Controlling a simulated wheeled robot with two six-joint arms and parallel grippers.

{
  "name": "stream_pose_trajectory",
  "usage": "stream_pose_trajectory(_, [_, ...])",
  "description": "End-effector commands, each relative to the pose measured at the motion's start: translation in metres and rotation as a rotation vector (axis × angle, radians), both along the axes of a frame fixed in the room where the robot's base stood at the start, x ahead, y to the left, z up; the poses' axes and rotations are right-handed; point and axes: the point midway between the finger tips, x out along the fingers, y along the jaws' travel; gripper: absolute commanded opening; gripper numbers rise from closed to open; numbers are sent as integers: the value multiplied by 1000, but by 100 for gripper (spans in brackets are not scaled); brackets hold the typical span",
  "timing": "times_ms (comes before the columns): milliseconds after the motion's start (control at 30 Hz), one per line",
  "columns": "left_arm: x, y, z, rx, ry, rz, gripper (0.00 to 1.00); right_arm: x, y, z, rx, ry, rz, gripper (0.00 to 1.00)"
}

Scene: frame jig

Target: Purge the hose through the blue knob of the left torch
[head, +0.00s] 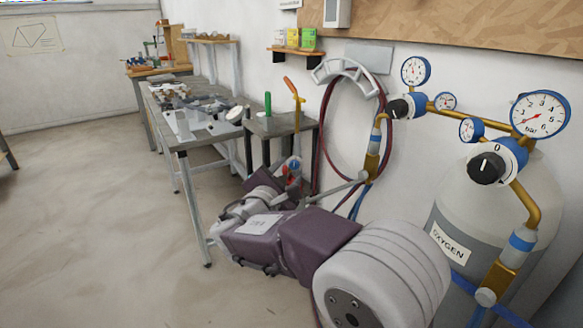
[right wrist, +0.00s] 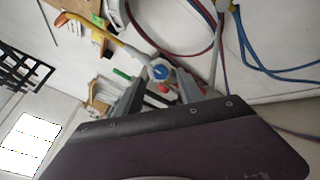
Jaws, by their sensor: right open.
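A torch with a yellow neck (head: 297,112) and orange tip stands by the small dark bench. Its blue knob (head: 294,164) and a red knob below it sit at the lower end of the neck. My right gripper (head: 284,182) is at this torch, with its fingers partly hidden by my arm. In the right wrist view the blue knob (right wrist: 160,72) lies between and slightly beyond the two open fingers (right wrist: 162,90). The red knob (right wrist: 165,88) is just below it. I cannot tell whether a finger touches the torch. My left gripper is not in view.
A grey oxygen cylinder (head: 450,212) with gauges and a black regulator knob (head: 488,168) stands at the right. Red and blue hoses hang from a wall hook (head: 345,72). A long workbench (head: 185,140) with metal parts runs behind. The floor at left is clear.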

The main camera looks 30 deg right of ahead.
Motion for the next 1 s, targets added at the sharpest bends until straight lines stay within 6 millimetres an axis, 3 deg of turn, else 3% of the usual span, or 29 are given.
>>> stream_pose_trajectory(100, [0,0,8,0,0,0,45,-18,21,5,1,0,7,45])
stream_pose_trajectory(267, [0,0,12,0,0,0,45,-34,37,6,0,0,3,45])
stream_pose_trajectory(767, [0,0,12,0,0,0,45,-38,40,5,1,0,-1,45])
stream_pose_trajectory(867, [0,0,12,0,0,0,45,-40,27,5,1,1,-34,45])
stream_pose_trajectory(933, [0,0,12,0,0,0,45,-49,-5,-2,-3,19,-117,45])
stream_pose_trajectory(1000, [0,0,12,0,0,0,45,-74,-38,-37,71,98,-238,45])
